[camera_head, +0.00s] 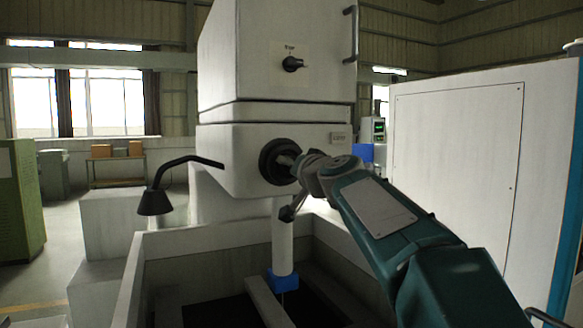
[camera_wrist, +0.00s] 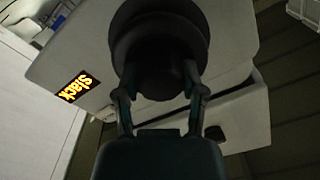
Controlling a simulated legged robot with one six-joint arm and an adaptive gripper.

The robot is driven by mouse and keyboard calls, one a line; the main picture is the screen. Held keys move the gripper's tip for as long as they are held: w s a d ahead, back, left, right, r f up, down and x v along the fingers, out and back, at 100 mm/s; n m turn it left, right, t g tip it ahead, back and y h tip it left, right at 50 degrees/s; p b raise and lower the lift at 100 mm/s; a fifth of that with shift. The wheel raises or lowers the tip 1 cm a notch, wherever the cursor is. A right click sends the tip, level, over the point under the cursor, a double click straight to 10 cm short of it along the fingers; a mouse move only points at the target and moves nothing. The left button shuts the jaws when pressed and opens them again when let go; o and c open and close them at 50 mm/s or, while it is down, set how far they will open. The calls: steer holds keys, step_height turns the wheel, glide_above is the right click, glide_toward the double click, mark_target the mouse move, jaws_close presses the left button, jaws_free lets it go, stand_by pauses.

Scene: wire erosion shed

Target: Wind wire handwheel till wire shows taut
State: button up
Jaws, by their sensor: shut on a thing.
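The wire handwheel (camera_head: 268,163) is a dark round wheel on the front of the white machine head (camera_head: 230,155). In the wrist view the dark handwheel (camera_wrist: 160,40) fills the top middle. My gripper (camera_head: 292,168) reaches it from the right. In the wrist view my gripper (camera_wrist: 158,76) is shut on the handwheel, one finger on each side. A small display (camera_wrist: 77,87) beside the wheel reads "Slack", tilted in that view. In the head view a small plate (camera_head: 339,137) right of the wheel is too small to read.
A dark knob (camera_head: 292,64) sits higher on the machine, below a small label. A black lamp (camera_head: 155,203) on a bent arm stands left. Below lies an open tank (camera_head: 200,238) with a white column (camera_head: 282,235) ending in a blue block. A white cabinet (camera_head: 455,150) stands right.

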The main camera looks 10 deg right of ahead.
steer(key=shift+m, duration=1.6)
steer(key=o, duration=1.1)
steer(key=shift+w+f, duration=0.1)
steer(key=shift+o, duration=0.2)
steer(key=v, duration=1.2)
steer(key=shift+f, duration=0.1)
